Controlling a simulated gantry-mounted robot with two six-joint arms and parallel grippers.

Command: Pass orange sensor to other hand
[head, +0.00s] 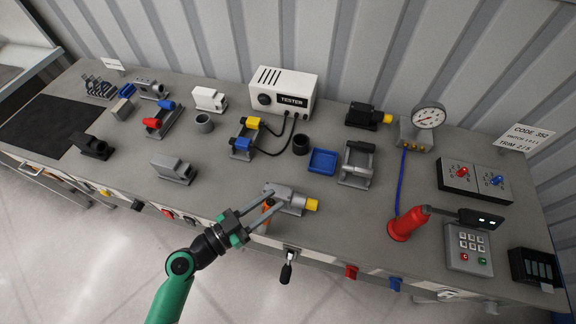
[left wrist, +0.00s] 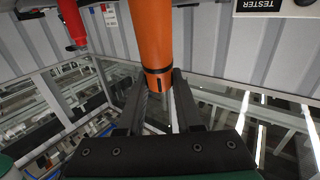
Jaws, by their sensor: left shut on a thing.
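The orange sensor (head: 268,212) is an upright orange cylinder with a dark band near one end. My left gripper (head: 274,200) is shut on it near the front edge of the bench. In the left wrist view, the sensor (left wrist: 158,45) stands between the two dark fingers (left wrist: 160,95), and its far end runs out of the picture. In the head view the fingers hide part of the sensor. My right gripper is in neither view.
A grey block with a yellow end (head: 311,205) lies right behind the left gripper. A blue tray (head: 322,162), a grey fixture (head: 357,165) and a red horn-shaped thing (head: 406,224) stand to the right. The tester (head: 283,92) is at the back.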

